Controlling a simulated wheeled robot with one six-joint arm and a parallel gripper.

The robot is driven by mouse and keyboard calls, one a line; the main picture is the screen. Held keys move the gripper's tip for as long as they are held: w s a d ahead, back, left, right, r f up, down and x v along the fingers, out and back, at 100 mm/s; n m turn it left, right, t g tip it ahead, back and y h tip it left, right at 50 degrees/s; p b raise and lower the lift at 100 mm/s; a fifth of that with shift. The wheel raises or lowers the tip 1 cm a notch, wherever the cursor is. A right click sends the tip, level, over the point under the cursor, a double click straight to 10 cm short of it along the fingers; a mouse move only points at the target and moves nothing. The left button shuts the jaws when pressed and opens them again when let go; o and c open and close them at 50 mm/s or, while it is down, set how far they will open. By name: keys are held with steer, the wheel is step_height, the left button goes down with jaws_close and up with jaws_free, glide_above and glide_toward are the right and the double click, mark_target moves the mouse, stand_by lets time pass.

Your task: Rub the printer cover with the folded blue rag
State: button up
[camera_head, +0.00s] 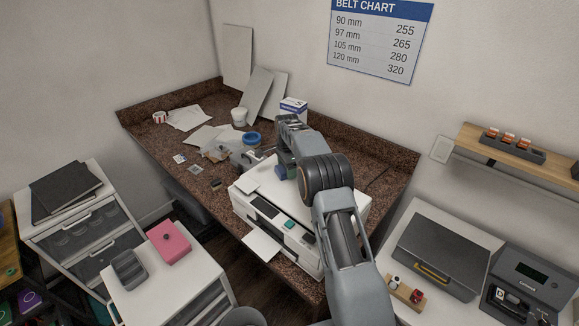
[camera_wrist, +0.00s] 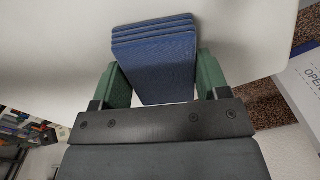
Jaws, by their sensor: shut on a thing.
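The white printer (camera_head: 300,238) stands on the brown speckled counter, with a dark screen on its front and a paper sheet sticking out. Its pale cover (camera_head: 263,174) is partly hidden behind my arm. My gripper (camera_wrist: 155,85) is shut on the folded blue rag (camera_wrist: 153,60), which sits between two green fingers in the wrist view. In the head view a bit of the blue rag (camera_head: 282,170) shows at the gripper, over the printer's cover. A white surface fills the wrist view behind the rag. I cannot tell whether the rag touches the cover.
White drawer units stand left. A grey case (camera_head: 440,256) rests on the right-hand cabinet, below a wall shelf (camera_head: 540,166).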

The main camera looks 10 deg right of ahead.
steer(key=shift+s+a+f, duration=0.1)
steer(key=shift+f, duration=0.1)
steer(key=shift+w+r+p, duration=0.2)
steer(key=shift+r+p, duration=0.45)
steer(key=shift+r, duration=2.35)
steer(key=shift+r, duration=0.15)
steer(key=shift+r, duration=1.4)
steer(key=shift+s+f, duration=0.1)
